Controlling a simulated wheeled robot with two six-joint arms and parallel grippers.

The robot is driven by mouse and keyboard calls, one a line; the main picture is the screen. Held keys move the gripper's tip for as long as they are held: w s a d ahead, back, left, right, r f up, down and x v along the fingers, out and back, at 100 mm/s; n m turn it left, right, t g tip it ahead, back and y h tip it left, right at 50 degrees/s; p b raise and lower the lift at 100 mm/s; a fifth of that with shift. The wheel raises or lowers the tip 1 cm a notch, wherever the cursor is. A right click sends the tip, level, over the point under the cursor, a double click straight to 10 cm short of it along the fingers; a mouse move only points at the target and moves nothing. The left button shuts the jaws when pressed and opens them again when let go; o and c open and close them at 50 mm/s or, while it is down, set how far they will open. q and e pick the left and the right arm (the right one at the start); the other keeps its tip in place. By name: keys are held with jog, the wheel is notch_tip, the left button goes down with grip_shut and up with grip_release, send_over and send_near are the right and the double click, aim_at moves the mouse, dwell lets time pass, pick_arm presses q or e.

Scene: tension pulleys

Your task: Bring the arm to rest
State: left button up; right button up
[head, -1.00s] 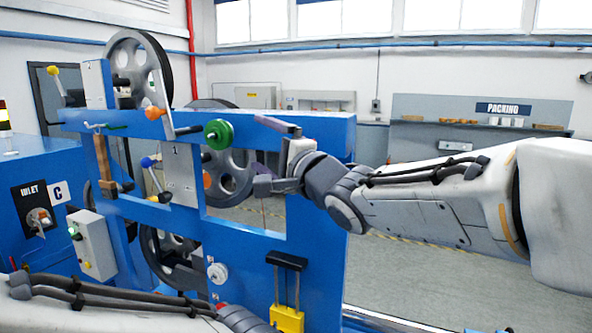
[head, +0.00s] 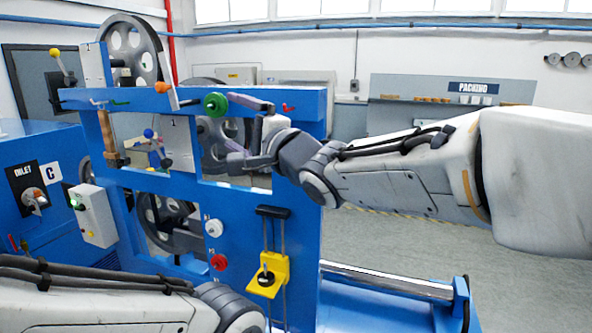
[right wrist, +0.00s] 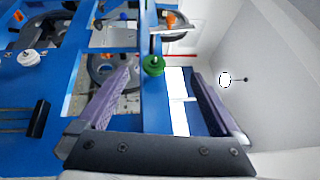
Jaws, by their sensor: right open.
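My right gripper (head: 240,127) is open and empty in front of the upper right part of the blue machine frame (head: 305,215). In the right wrist view its two purple fingers (right wrist: 160,98) stand wide apart, with nothing between them. The green knob (head: 215,104) is just left of the upper finger in the head view. In the right wrist view the green knob (right wrist: 153,65) shows beyond the fingers; I cannot tell the exact gap. My left arm crosses the bottom left of the head view, and its gripper is out of the picture.
Large grey pulleys (head: 130,58) sit on the frame. An orange knob (head: 162,87), a white knob (head: 213,228), a red knob (head: 218,262) and a yellow block (head: 268,275) stick out from it. A control box (head: 92,215) stands left. Open floor (head: 400,250) lies to the right.

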jog(key=w+d+f+n+h, duration=0.1)
jog(key=w+d+f+h, duration=0.2)
jog(key=d+f+h, duration=0.6)
jog(key=s+d+f+n+g+h, duration=0.2)
jog(key=s+d+f+g, duration=0.15)
jog(key=d+f, duration=0.55)
jog(key=s+d+f+n+g+h, duration=0.1)
jog(key=s+d+f+n+g, duration=0.3)
jog(key=f, duration=0.9)
jog(key=s+d+f+n+g+h, duration=0.1)
jog(key=s+d+f+n+g, duration=0.15)
jog(key=s+f, duration=0.35)
jog(key=s+d+f+n+g, duration=0.15)
jog(key=s+d+f, duration=0.25)
jog(key=s, duration=0.4)
pick_arm(q)
notch_tip(320, 180, down, 18)
jog(key=b, duration=1.8)
jog(key=shift+s, duration=0.3)
pick_arm(e)
jog(key=s+a+f+n+g, duration=0.3)
jog(key=s+a+f+n, duration=0.3)
jog(key=s+a+f, duration=0.5)
jog(key=s+a, duration=0.1)
jog(key=a, duration=0.1)
jog(key=shift+s+a+f+n+y, duration=0.25)
jog(key=shift+s+a+n+y, duration=0.05)
jog(key=shift+s+y, duration=0.1)
